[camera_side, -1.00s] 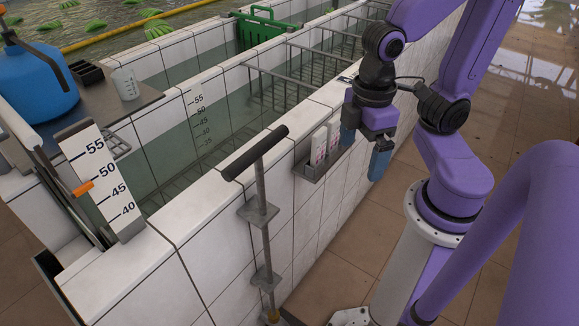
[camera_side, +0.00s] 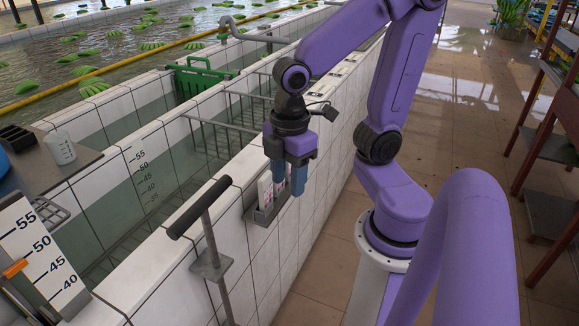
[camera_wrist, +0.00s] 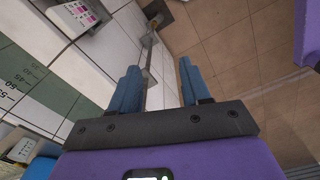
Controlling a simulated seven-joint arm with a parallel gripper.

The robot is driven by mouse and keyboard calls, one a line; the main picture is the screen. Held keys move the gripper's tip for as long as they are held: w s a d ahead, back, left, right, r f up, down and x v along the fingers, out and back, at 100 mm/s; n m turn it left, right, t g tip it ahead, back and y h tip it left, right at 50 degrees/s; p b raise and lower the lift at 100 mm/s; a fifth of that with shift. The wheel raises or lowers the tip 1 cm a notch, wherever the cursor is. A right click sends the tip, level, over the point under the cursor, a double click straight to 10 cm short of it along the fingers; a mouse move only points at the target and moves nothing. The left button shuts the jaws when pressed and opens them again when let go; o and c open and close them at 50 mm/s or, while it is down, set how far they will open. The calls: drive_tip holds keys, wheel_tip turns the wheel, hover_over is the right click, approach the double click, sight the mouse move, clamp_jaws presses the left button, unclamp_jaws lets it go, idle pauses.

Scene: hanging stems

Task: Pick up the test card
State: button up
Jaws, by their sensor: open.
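White test cards with pink markings (camera_side: 265,189) stand in a small grey holder (camera_side: 264,213) on the outer face of the white tiled wall. One card is clear in the side view; a finger partly covers what stands beside it. In the wrist view a card with pink squares (camera_wrist: 80,13) shows at the top left. My gripper (camera_side: 289,182) points down just right of the holder in the side view, its blue fingers apart. In the wrist view my gripper (camera_wrist: 159,68) has nothing between its fingers, and the card lies up and left of them.
A T-handled metal post (camera_side: 207,225) stands by the wall, left of the holder. A tiled water trough with metal racks and a green crate (camera_side: 203,78) lies behind the wall. A numbered gauge board (camera_side: 38,255) is at the left.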

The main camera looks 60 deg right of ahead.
drive_tip(key=w+d+r+n, duration=0.1)
drive_tip(key=w+d+n, duration=0.1)
drive_tip(key=w+d, duration=0.55)
drive_tip(key=w+d+r+n, duration=0.15)
drive_tip(key=w+d, duration=0.35)
drive_tip(key=d, duration=1.4)
drive_tip(key=shift+n, duration=0.45)
drive_tip(key=f, duration=1.1)
drive_tip(key=shift+s, duration=0.35)
drive_tip(key=shift+w+f, duration=0.15)
drive_tip(key=shift+f, duration=2.55)
clamp_jaws()
